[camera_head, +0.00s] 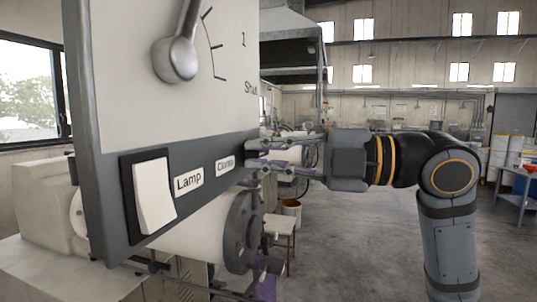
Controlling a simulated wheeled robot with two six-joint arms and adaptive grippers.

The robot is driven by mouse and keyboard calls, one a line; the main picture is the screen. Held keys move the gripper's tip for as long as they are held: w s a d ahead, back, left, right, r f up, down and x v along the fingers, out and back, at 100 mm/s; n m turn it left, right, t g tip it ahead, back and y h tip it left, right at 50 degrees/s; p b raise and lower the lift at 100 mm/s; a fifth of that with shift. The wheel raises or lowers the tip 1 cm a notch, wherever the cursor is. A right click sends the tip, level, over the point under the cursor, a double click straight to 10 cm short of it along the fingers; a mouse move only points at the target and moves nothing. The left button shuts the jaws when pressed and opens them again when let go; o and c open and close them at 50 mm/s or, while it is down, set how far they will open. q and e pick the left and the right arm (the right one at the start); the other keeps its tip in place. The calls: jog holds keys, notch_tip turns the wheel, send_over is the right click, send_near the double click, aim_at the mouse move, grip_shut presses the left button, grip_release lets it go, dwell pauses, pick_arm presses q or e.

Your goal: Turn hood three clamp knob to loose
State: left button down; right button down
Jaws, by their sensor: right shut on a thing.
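A pale control panel (150,100) with a dark grey lower band fills the left of the view. A label on the band that looks like "Clamp" (225,163) sits near the panel's right edge. My right gripper (262,157) reaches in from the right, its fingertips at that edge beside this label. It is shut on the clamp knob, which the fingers and the panel edge hide; I cannot tell the knob's turn position. My left gripper is not in view.
A white rocker switch (154,195) labelled Lamp sits left on the band. A metal lever (177,55) with a scale marked Shut is above. A pale machine with a dark round flange (241,231) stands behind the panel. A stool (280,228) is beyond; open floor lies right.

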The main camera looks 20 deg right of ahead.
aim_at(239, 85)
jog(key=shift+f+n, duration=0.1)
jog(key=shift+n, duration=0.4)
jog(key=c, duration=1.4)
grip_release()
jog(key=shift+w+a, duration=0.1)
jog(key=shift+a, duration=0.05)
notch_tip(239, 85, up, 10)
jog(key=shift+a+f, duration=0.1)
jog(key=shift+f, duration=0.1)
jog(key=shift+r, duration=0.2)
